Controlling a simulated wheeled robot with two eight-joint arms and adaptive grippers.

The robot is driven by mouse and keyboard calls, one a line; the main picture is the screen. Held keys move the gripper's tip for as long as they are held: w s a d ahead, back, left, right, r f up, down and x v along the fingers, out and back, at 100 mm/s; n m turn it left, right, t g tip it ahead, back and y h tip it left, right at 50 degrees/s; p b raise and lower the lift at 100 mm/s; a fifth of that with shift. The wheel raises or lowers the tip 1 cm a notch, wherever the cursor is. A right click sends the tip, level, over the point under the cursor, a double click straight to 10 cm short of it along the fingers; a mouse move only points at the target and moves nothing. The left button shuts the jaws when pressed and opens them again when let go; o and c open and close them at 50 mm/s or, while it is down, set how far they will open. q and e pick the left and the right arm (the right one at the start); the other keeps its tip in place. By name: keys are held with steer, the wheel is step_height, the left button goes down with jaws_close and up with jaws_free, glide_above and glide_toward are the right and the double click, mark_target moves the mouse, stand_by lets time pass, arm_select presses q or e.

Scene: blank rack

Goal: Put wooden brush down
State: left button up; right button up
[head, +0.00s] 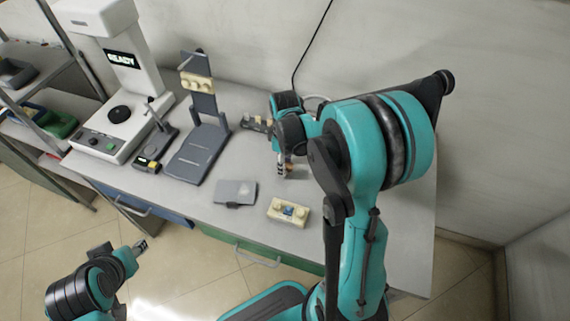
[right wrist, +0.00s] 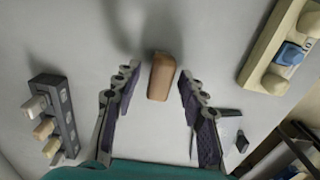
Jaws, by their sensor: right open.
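The wooden brush (right wrist: 161,77) shows in the right wrist view as a small brown block with rounded edges, on the grey table top. In the head view only a small brown bit of it (head: 289,168) shows beside my right fingers. My right gripper (right wrist: 158,102) is open, with one finger on each side of the brush's near end and a visible gap to both. It also shows in the head view (head: 283,168), low over the table. My left gripper (head: 141,246) is off the table's front at lower left; its jaws are too small to read.
A cream block with a blue centre (head: 288,212) and a flat grey plate (head: 236,191) lie in front. A dark rack with several pegs (right wrist: 58,115) stands left of my right gripper. A grey stand (head: 199,155) and a white machine (head: 125,75) stand further left.

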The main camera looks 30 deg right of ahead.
step_height(320, 180, up, 10)
steer(key=p, duration=0.4)
steer(key=s+a+r+m+t, duration=0.6)
steer(key=s+a+m+t, duration=0.1)
steer(key=s+a, duration=0.3)
steer(key=shift+s+a+r+m, duration=0.3)
steer(key=shift+s+m, duration=0.25)
steer(key=shift+m, duration=0.05)
